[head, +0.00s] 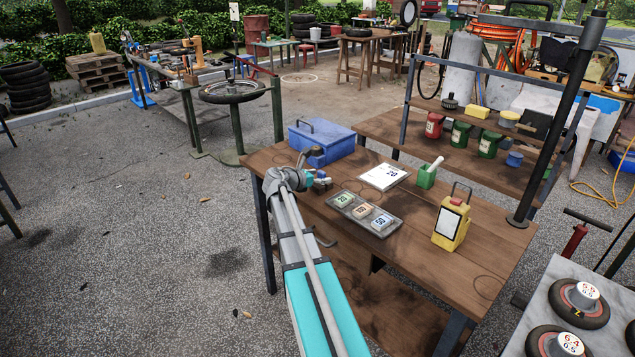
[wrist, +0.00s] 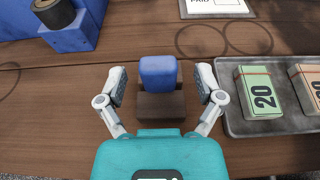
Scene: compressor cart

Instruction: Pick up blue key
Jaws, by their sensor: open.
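A blue block with rounded edges, which looks like the blue key (wrist: 158,73), stands on a small dark brown base (wrist: 160,105) on the wooden table in the wrist view. My gripper (wrist: 161,86) is open, with one finger on each side of the block. Gaps show between both fingers and the block, and I see no contact. In the head view my gripper (head: 309,178) is low over the left part of the table, and the arm partly hides the area around it.
A grey tray (wrist: 285,126) with numbered packs lies close to the right finger. A blue toolbox (head: 330,144) stands behind my gripper. A white card (head: 384,176), a green container (head: 426,178) and a yellow lantern-like object (head: 450,226) stand farther right.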

